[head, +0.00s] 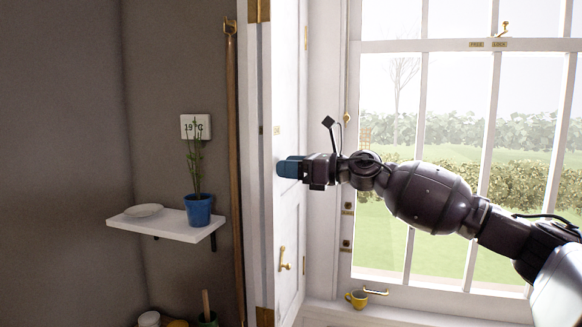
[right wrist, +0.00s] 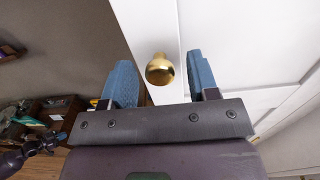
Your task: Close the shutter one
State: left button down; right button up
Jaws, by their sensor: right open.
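The white panelled shutter (head: 287,225) stands swung out at the left side of the window, seen nearly edge-on in the head view. It also fills the right of the right wrist view (right wrist: 235,40). A round brass knob (right wrist: 160,68) on it sits between my right fingertips, with gaps on both sides. My right gripper (head: 288,167) is open at the shutter's face, its blue fingers pointing left. In the head view the fingers hide the knob.
The paned window (head: 450,150) is behind my right arm. A wooden pole (head: 234,170) hangs beside the shutter.

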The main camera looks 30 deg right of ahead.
grip_shut()
pick_arm(q)
jog(key=shift+w+r, duration=0.15)
jog(key=shift+w, duration=0.3)
